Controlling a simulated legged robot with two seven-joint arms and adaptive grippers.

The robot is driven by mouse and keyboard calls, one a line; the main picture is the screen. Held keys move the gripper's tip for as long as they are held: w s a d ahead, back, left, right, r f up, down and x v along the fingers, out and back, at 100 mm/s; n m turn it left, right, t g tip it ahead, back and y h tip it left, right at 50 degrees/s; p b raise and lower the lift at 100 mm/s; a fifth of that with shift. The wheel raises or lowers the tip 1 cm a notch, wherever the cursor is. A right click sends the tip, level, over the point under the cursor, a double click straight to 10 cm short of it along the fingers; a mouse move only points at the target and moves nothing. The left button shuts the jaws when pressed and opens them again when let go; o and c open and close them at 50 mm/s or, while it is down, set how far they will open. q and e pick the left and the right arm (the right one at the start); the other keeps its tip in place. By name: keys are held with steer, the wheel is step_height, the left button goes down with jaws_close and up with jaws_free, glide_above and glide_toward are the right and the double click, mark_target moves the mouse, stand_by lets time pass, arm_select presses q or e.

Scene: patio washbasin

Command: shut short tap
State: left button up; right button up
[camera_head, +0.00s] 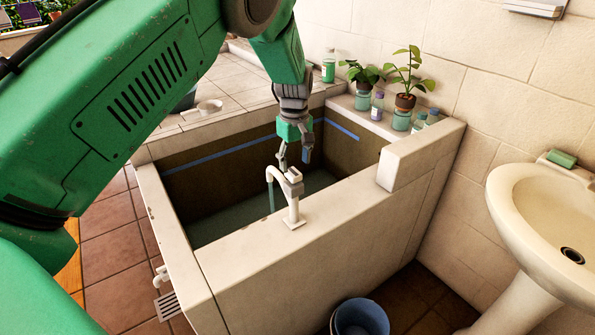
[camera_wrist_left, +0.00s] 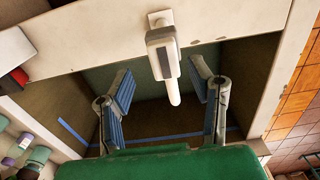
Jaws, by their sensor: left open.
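The short white tap (camera_head: 293,208) stands upright on the front wall of the stone basin (camera_head: 260,262), its spout curving over the inside. A thin bluish stream (camera_head: 271,200) hangs below the spout. The tap's grey-and-white head (camera_head: 291,181) is at its top. My left gripper (camera_head: 294,157) is open and empty, just behind and above the tap head. In the wrist view, the tap (camera_wrist_left: 162,52) lies between the two spread blue-padded fingers of my left gripper (camera_wrist_left: 160,70), and I see no contact. My right gripper is not in view.
Potted plants (camera_head: 404,100) and bottles (camera_head: 377,106) stand on the ledge at the back right. A raised block (camera_head: 397,168) sits on the basin's right end. A white washbasin (camera_head: 530,220) is at the right, a blue bucket (camera_head: 361,318) on the floor in front.

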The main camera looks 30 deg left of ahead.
mark_target(292, 171)
arm_select(q)
steer(key=f, duration=0.1)
steer(key=a+f, duration=0.1)
steer(key=shift+s+a+f, duration=0.15)
steer(key=shift+a+f, duration=0.05)
steer(key=shift+f, duration=0.2)
steer(key=shift+a+f, duration=0.15)
steer(key=shift+f, duration=0.35)
steer(key=shift+d+r, duration=0.2)
steer(key=shift+d, duration=0.95)
steer(key=c, duration=0.4)
steer(key=shift+r, duration=0.1)
jaws_close()
steer(key=shift+a, duration=0.7)
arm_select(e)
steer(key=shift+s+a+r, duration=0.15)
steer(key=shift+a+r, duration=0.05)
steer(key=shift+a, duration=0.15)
